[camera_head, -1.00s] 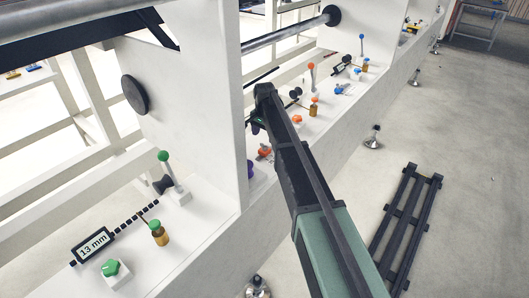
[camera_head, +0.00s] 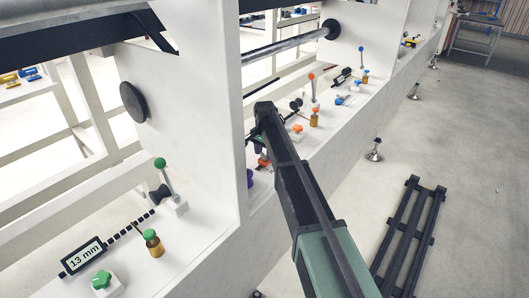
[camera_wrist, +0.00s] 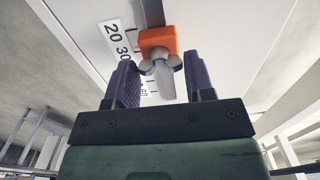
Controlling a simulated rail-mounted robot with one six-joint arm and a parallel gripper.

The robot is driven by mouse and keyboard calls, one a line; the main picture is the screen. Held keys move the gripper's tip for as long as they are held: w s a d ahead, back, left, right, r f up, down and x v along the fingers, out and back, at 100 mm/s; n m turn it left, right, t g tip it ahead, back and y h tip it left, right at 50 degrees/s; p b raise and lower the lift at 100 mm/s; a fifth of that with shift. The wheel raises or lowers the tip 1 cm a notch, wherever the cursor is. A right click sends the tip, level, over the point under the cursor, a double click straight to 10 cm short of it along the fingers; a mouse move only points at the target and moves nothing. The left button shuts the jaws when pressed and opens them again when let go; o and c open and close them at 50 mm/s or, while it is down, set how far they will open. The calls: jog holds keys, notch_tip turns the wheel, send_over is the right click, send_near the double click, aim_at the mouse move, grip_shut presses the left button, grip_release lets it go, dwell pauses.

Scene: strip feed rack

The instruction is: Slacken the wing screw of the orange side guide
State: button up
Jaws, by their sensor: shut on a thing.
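The orange side guide (camera_wrist: 156,39) is a small orange block on a dark bar in the wrist view. Its pale grey wing screw (camera_wrist: 163,72) points toward me between my two purple fingers. My gripper (camera_wrist: 161,83) is shut on the wing screw, one finger on each side; the exact contact is hard to see. In the head view my gripper (camera_head: 256,145) reaches down to the rack's ledge behind my arm. An orange-red part (camera_head: 264,162) shows just below it there, mostly hidden; the wing screw cannot be made out.
A number scale (camera_wrist: 118,40) lies beside the guide. Along the ledge stand an orange-capped bottle (camera_head: 315,117), a red-topped lever (camera_head: 311,77) and an orange knob (camera_head: 297,128). A white upright panel (camera_head: 200,110) stands left of my arm. A dark slatted frame (camera_head: 410,235) lies on the floor.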

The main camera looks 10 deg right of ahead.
jog(key=shift+n, duration=0.3)
jog(key=n, duration=1)
dwell(0.4)
jog(key=o, duration=0.9)
jog(key=shift+r, duration=0.1)
